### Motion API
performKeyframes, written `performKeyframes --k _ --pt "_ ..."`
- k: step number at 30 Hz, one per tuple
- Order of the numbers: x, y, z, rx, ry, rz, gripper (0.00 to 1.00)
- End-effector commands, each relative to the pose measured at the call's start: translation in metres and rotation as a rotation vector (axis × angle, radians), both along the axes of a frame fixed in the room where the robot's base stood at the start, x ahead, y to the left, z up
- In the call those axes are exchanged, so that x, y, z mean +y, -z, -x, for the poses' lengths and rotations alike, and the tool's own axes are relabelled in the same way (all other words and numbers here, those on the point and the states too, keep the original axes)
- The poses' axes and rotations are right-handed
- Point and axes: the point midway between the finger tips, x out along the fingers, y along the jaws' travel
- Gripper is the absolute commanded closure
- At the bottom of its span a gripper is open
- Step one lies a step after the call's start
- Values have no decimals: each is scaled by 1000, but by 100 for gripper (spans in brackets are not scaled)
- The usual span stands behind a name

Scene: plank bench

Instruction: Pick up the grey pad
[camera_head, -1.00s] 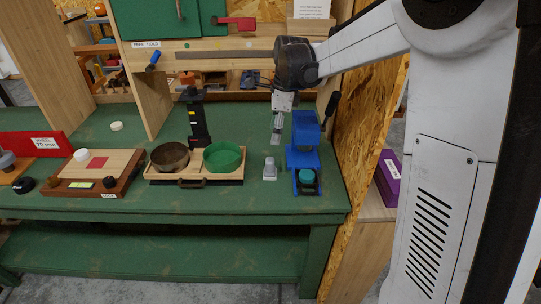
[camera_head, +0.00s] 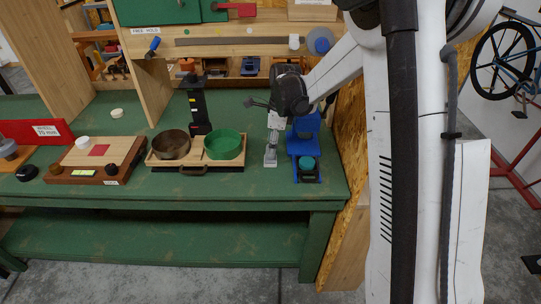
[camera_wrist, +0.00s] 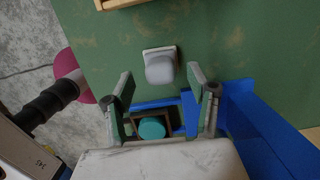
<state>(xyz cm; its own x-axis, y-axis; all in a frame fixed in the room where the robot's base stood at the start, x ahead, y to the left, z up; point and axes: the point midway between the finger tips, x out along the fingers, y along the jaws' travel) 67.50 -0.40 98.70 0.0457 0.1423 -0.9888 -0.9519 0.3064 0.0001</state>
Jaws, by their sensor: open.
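The grey pad (camera_head: 270,163) is a small light-grey block on a paler square base. It stands on the green bench top, just left of the blue stand (camera_head: 304,150). In the wrist view the grey pad (camera_wrist: 160,68) shows just beyond my fingertips, centred between them. My gripper (camera_wrist: 161,80) is open and empty, with one finger to each side of the pad's line. In the head view my gripper (camera_head: 271,150) points down right over the pad and partly hides it. I cannot tell whether the fingertips touch it.
The blue stand holds a teal round button (camera_wrist: 152,128) close to my gripper. A wooden tray (camera_head: 200,167) with a brown bowl (camera_head: 171,146) and a green bowl (camera_head: 224,145) lies to the left. A black upright device (camera_head: 199,110) stands behind it. Bare green bench surrounds the pad's front.

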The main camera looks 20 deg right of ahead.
Motion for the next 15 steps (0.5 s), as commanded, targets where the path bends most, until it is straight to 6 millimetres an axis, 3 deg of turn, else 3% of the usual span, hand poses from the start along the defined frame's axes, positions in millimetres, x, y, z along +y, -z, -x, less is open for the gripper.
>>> performKeyframes --k 6,15 --pt "3 26 -2 0 0 0 46" --pt "4 32 -2 0 0 0 46"
